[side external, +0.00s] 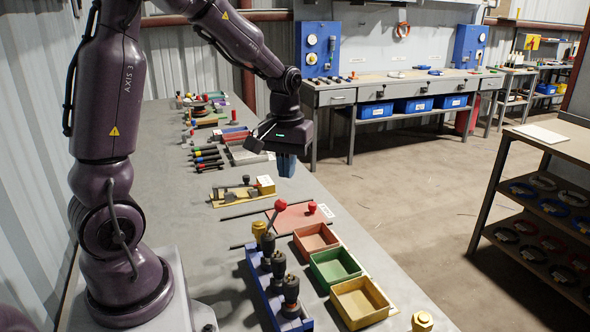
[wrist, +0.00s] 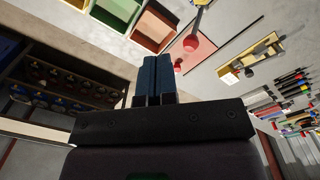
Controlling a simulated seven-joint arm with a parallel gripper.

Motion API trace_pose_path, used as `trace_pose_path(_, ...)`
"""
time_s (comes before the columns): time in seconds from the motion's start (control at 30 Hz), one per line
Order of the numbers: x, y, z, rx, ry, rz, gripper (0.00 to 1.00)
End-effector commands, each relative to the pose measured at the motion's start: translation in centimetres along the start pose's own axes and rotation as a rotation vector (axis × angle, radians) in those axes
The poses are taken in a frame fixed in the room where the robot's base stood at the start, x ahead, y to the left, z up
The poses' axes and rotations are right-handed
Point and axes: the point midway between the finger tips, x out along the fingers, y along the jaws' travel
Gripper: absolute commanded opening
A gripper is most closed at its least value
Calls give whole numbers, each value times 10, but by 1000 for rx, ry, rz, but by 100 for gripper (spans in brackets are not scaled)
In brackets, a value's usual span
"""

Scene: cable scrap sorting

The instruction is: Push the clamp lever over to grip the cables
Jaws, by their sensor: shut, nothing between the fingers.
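The clamp lever (side external: 280,206) has a red ball knob on a tilted stem. It stands at the near-left edge of a flat reddish plate (side external: 298,219); its red knob also shows in the wrist view (wrist: 191,42). Thin dark cables (side external: 257,213) lie on the bench beside the plate; whether they pass through the clamp is hard to tell. My gripper (side external: 286,166) has blue fingers, shut together and empty, above the bench beyond the plate and apart from the lever. In the wrist view the closed fingers (wrist: 155,64) point toward the bins.
Red (side external: 304,248), green (side external: 322,277) and yellow (side external: 345,313) open bins stand along the bench's right edge. A blue rack (side external: 257,283) with black-topped posts stands left of them. A yellow-based fixture (side external: 243,194) and several tools lie farther back.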

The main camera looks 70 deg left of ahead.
Motion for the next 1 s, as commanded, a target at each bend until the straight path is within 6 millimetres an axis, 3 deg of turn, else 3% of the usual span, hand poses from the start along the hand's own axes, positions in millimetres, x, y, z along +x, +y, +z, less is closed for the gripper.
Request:
trace_pose_path(0.03, 18, -8, -18, -100, -27, -17, 0)
trace_pose_path(0.2, 57, -24, -64, -407, -52, -47, 0)
trace_pose_path(0.27, 64, -25, -78, -512, -42, -48, 0)
trace_pose_path(0.33, 59, -22, -91, -604, -13, -33, 0)
trace_pose_path(0.63, 59, -19, -95, -744, 3, -20, 0)
trace_pose_path(1.0, 92, -20, -94, -741, 1, -21, 0)
